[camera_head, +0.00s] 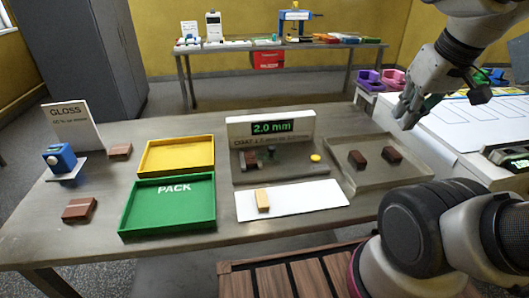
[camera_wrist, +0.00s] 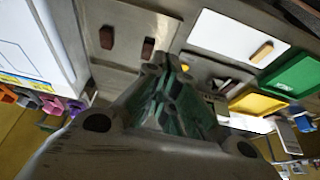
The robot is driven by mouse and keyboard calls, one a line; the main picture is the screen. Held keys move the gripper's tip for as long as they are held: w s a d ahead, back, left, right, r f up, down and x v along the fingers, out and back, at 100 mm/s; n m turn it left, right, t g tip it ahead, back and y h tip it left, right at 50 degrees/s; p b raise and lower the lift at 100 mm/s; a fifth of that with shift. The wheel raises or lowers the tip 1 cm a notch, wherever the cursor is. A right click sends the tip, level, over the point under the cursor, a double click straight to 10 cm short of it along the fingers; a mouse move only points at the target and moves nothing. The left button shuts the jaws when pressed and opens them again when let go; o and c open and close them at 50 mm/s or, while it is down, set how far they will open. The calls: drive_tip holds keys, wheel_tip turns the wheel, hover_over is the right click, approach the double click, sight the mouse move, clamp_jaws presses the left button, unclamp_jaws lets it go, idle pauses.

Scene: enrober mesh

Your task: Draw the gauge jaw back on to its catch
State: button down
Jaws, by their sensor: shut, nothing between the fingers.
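The gauge (camera_head: 272,128) stands at the middle of the steel table, with a lit display reading 2.0 mm. On its base are a brown piece (camera_head: 250,160), a small dark part (camera_head: 271,152) that may be the jaw, and a yellow button (camera_head: 315,158). The catch cannot be made out. My gripper (camera_head: 408,118) is shut and empty, raised to the right of the gauge, above the far right of the table. In the wrist view my gripper (camera_wrist: 168,75) points toward the table, and partly covers the gauge area.
A steel tray (camera_head: 350,185) holds two brown bars. A white mat (camera_head: 300,203) holds a tan bar (camera_head: 262,200). A yellow tray (camera_head: 178,142) and green PACK tray (camera_head: 135,215) lie left. A blue gloss device (camera_head: 60,158) and two brown bars are further left. A white-topped table is at right.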

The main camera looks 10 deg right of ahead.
drive_tip(key=c, duration=2.2)
unclamp_jaws()
drive_tip(key=o, duration=0.4)
drive_tip(key=shift+a, duration=0.15)
drive_tip(key=o, duration=0.5)
drive_tip(key=shift+w+a+f+n+g, duration=0.65)
drive_tip(key=shift+w+a+f, duration=0.25)
drive_tip(key=shift+a+f, duration=0.25)
drive_tip(key=n+g, duration=0.3)
drive_tip(key=n, duration=0.4)
hover_over(272, 146)
wheel_tip(272, 146, down, 7)
drive_tip(key=shift+s+a+f, duration=0.15)
drive_tip(key=shift+f+n, duration=0.1)
drive_tip(key=shift+n, duration=0.25)
wheel_tip(272, 146, down, 8)
drive_tip(key=shift+r, duration=0.25)
